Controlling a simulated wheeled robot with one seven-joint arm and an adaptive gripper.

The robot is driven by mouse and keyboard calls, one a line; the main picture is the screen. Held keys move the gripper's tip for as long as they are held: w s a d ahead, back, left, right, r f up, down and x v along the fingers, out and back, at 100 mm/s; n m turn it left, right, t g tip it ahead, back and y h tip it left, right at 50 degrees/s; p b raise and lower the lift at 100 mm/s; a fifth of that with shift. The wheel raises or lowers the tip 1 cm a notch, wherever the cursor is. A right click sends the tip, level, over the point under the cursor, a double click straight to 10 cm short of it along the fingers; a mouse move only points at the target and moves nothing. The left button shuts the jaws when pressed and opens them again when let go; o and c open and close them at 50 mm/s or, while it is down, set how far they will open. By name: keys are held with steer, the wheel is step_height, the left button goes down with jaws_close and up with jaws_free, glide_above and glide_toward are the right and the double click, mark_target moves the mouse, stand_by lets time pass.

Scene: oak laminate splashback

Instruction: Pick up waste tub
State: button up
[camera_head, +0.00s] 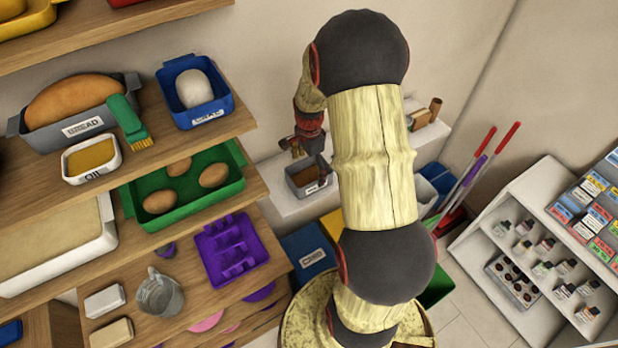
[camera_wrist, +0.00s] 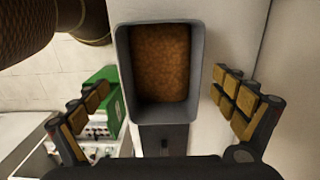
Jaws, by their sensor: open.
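The waste tub, a small grey open-topped tub (camera_head: 312,189) with a pale label on its front, stands on a white ledge by the wall in the head view. Its label is too small to read. In the wrist view the tub (camera_wrist: 160,113) is seen from above, upper middle, with a brown, crumbly filling. My gripper (camera_wrist: 161,88) is open, with one finger to the left of the tub and one to the right; neither appears to touch it. In the head view my gripper (camera_head: 300,146) is small, just above and behind the tub, partly hidden by my arm.
A white rack (camera_head: 520,215) with small bottles stands at right. Brooms (camera_head: 480,165) lean near the corner. Small items (camera_head: 425,115) sit further along the white ledge (camera_head: 285,200).

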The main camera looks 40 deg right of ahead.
mark_target(309, 176)
steer(key=shift+f, duration=1.4)
steer(key=shift+w, duration=0.1)
steer(key=shift+c, duration=1.4)
steer(key=c, duration=1.4)
steer(key=shift+r, duration=0.1)
